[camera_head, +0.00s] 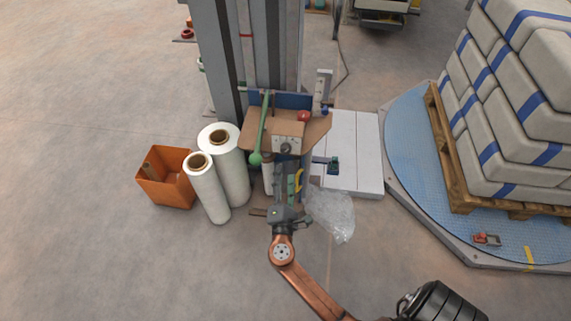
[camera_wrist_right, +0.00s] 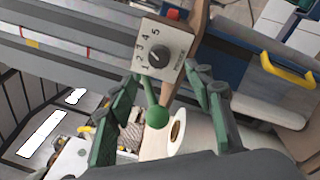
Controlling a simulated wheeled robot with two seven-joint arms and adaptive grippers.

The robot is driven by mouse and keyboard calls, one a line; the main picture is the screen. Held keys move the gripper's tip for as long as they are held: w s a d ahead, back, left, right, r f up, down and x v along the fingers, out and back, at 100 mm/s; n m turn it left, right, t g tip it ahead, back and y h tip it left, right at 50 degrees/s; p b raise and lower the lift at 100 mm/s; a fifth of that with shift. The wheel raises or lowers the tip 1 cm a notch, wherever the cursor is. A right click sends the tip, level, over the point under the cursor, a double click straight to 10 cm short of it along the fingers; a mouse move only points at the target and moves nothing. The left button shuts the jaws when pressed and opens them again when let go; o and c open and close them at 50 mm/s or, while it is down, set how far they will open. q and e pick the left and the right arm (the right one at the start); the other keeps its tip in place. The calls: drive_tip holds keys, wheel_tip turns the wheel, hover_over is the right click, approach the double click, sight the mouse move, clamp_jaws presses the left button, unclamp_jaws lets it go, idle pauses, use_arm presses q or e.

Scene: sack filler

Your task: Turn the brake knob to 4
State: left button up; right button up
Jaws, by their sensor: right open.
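The brake knob (camera_wrist_right: 159,56) is a small black dial on a pale box (camera_wrist_right: 178,43) marked 1 to 5. Its pointer is too small to read surely. In the head view, the knob (camera_head: 286,149) is on the front of the box (camera_head: 288,133). My right gripper (camera_wrist_right: 165,78) is open, its green fingers on either side below the box, with nothing between the tips. In the head view, the right gripper (camera_head: 288,170) reaches up toward the knob from below, apart from it. My left gripper is not in view.
A green ball-ended lever (camera_head: 255,158) hangs left of the box; its ball (camera_wrist_right: 157,117) shows between my fingers. A red button (camera_head: 303,116) and yellow handle (camera_head: 299,180) are close by. Film rolls (camera_head: 208,188), an orange bin (camera_head: 168,178) and a loaded pallet (camera_head: 463,195) stand around.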

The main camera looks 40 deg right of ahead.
drive_tip(key=shift+v, duration=1.15)
